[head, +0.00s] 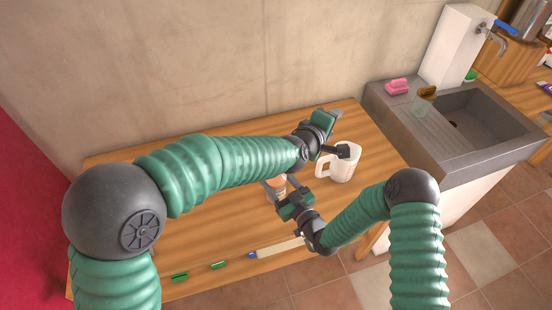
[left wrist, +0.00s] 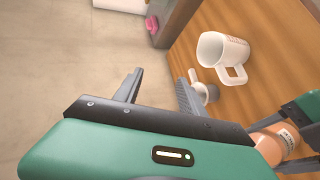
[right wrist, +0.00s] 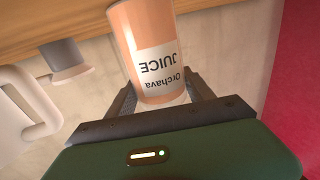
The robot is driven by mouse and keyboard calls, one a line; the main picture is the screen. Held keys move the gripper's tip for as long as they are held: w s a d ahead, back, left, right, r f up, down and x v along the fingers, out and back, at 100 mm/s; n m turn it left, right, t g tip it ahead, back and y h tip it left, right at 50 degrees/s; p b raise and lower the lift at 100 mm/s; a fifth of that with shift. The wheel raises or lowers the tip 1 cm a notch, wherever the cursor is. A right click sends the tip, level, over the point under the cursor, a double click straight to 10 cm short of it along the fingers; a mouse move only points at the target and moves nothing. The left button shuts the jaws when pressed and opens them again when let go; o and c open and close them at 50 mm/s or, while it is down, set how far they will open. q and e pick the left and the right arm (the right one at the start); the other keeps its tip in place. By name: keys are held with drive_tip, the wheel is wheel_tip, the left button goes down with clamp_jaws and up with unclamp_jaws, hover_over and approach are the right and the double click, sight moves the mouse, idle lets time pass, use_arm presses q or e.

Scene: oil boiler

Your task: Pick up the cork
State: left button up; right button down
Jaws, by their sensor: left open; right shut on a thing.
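I cannot identify a cork for certain. A small grey plug-like object (left wrist: 207,92) with a pale neck lies by a left fingertip, near the mug. It also shows in the right wrist view (right wrist: 68,68). My left gripper (head: 340,132) is open and empty at the table's back right, behind the white mug (head: 345,167). The left wrist view shows its spread fingers (left wrist: 160,78). My right gripper (head: 281,184) is shut around an orange juice container (right wrist: 152,45) labelled "Orchava JUICE". The container is partly hidden by the fingers in the head view.
The wooden table (head: 225,230) stands against a wall. Green markers (head: 180,278) and a pale stick-like object (head: 280,247) lie near the front. At the right, a grey sink (head: 470,145) holds a pink object (head: 397,87) and a brown object (head: 428,92) on its rim.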

use_arm(q)
drive_tip(key=s+a+f+n+t+y, duration=0.3)
drive_tip(key=s+a+n+y, duration=0.25)
drive_tip(key=n, duration=0.95)
drive_tip(key=s+a+f+n+t+y, duration=0.4)
drive_tip(key=n+y, duration=0.3)
drive_tip(key=n, duration=0.7)
drive_tip(key=a+x, duration=0.2)
drive_tip(key=x, duration=0.9)
drive_tip(key=shift+a+f+g, duration=0.2)
drive_tip(key=shift+a+g, duration=0.05)
drive_tip(key=shift+g, duration=0.15)
drive_tip(key=shift+s, duration=0.1)
clamp_jaws()
